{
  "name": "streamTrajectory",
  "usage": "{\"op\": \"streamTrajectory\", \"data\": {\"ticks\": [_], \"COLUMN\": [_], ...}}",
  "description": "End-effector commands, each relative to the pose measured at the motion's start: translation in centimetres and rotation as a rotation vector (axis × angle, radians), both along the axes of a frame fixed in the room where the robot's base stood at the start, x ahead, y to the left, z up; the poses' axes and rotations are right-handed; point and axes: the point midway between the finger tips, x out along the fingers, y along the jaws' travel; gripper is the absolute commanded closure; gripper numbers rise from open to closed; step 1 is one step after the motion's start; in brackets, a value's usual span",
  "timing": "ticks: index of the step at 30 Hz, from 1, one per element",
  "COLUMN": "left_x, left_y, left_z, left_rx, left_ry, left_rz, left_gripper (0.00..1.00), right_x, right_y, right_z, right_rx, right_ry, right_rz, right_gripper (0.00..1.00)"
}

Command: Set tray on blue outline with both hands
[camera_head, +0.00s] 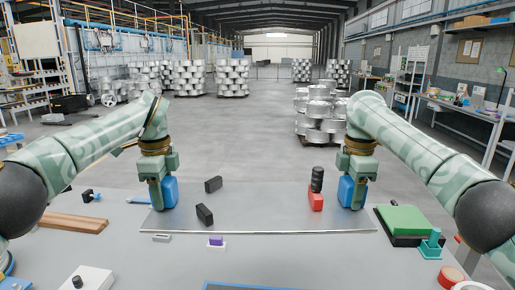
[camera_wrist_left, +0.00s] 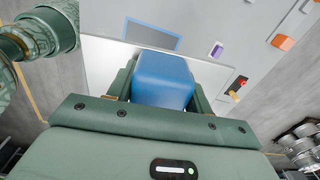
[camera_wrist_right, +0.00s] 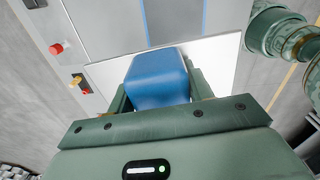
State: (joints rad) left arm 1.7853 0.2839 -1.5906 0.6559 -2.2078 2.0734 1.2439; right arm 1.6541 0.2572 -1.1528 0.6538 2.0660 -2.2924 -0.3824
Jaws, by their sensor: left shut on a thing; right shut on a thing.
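The tray (camera_head: 260,218) is a wide, flat grey sheet with a blue handle at each end. My left gripper (camera_head: 163,198) is shut on the left blue handle (camera_head: 170,190), which also fills the jaws in the left wrist view (camera_wrist_left: 163,80). My right gripper (camera_head: 350,199) is shut on the right blue handle (camera_head: 345,190), seen also in the right wrist view (camera_wrist_right: 157,78). The blue outline (camera_head: 250,286) is cut off at the head view's bottom edge; it shows more fully in the left wrist view (camera_wrist_left: 152,35). The tray lies beyond the outline. I cannot tell whether it touches the table.
Black blocks (camera_head: 205,214) and a red block (camera_head: 315,202) with a black piece above it appear within the tray's area. A purple-topped piece (camera_head: 216,241) stands between tray and outline. A green block (camera_head: 402,220) is at right, a wooden bar (camera_head: 73,223) at left.

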Motion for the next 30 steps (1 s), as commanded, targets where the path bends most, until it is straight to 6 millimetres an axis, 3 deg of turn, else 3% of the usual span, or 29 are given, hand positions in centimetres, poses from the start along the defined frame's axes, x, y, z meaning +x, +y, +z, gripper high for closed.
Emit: {"op": "streamTrajectory", "data": {"ticks": [14, 30], "left_x": [-0.3, -5.4], "left_y": [0.2, 0.1], "left_z": [0.5, 1.0], "left_rx": [0.003, 0.000], "left_ry": [-0.004, -0.003], "left_rz": [-0.002, -0.001], "left_gripper": [0.94, 0.95], "right_x": [-0.4, -5.4], "right_y": [-0.1, -0.2], "right_z": [0.4, 1.0], "right_rx": [0.005, -0.001], "right_ry": [0.001, -0.003], "right_rz": [-0.005, -0.004], "right_gripper": [0.94, 0.95]}}
